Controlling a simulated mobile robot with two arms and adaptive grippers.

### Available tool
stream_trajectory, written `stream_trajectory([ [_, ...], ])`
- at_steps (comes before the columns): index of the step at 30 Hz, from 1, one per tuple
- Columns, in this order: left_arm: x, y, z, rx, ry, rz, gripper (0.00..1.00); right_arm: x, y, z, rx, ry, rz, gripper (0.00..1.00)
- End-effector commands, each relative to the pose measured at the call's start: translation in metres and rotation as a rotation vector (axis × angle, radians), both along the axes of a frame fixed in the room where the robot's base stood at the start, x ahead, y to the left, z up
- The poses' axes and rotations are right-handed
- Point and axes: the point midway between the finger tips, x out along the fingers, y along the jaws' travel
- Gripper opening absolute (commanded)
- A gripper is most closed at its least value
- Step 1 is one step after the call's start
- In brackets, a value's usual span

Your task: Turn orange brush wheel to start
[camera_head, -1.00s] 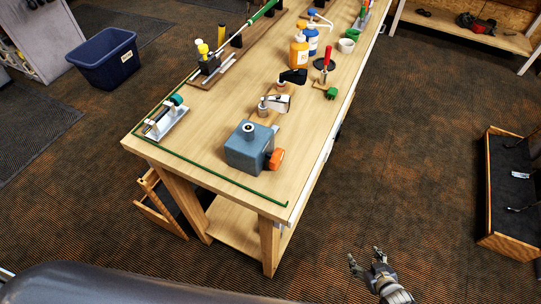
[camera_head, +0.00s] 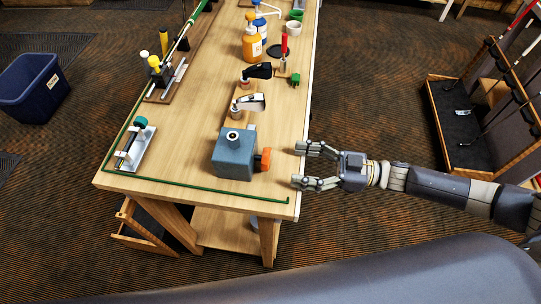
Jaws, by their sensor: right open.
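The orange brush wheel (camera_head: 265,159) sits on the right side of a blue-grey box-shaped machine (camera_head: 234,155). The machine stands near the front right corner of the wooden workbench (camera_head: 190,140). My right gripper (camera_head: 297,166) is open and empty, its two fingers pointing left toward the wheel. Its fingertips are at the bench's right edge, a short gap to the right of the wheel and not touching it. My left gripper is not in view.
A green cord (camera_head: 200,191) runs along the bench's front and left edges. A small clamp fixture (camera_head: 135,145) stands at left. Black and silver clamps, an orange bottle (camera_head: 252,45) and cups stand farther back. A wooden club rack (camera_head: 480,110) is at right.

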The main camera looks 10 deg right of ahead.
Motion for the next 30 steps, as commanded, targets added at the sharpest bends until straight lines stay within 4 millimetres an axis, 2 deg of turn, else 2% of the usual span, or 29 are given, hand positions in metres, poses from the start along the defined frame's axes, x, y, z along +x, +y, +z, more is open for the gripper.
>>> stream_trajectory([
  [3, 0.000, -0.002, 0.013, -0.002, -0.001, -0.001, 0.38, 0.008, 0.025, 0.005, 0.003, -0.001, 0.001, 0.68],
  [10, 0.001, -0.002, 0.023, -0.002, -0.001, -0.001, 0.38, 0.019, 0.059, 0.002, 0.001, 0.000, -0.001, 0.68],
  [15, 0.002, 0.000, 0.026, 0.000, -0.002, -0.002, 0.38, 0.023, 0.069, 0.000, -0.001, -0.001, -0.002, 0.68],
  [23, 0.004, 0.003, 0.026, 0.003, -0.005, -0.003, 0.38, 0.024, 0.070, 0.000, -0.002, 0.000, -0.002, 0.68],
  [24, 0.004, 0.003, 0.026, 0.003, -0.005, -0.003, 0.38, 0.024, 0.070, 0.000, -0.002, 0.000, -0.002, 0.65],
  [30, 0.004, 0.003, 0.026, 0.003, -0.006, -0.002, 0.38, 0.023, 0.070, 0.000, -0.001, -0.001, -0.002, 0.23],
])
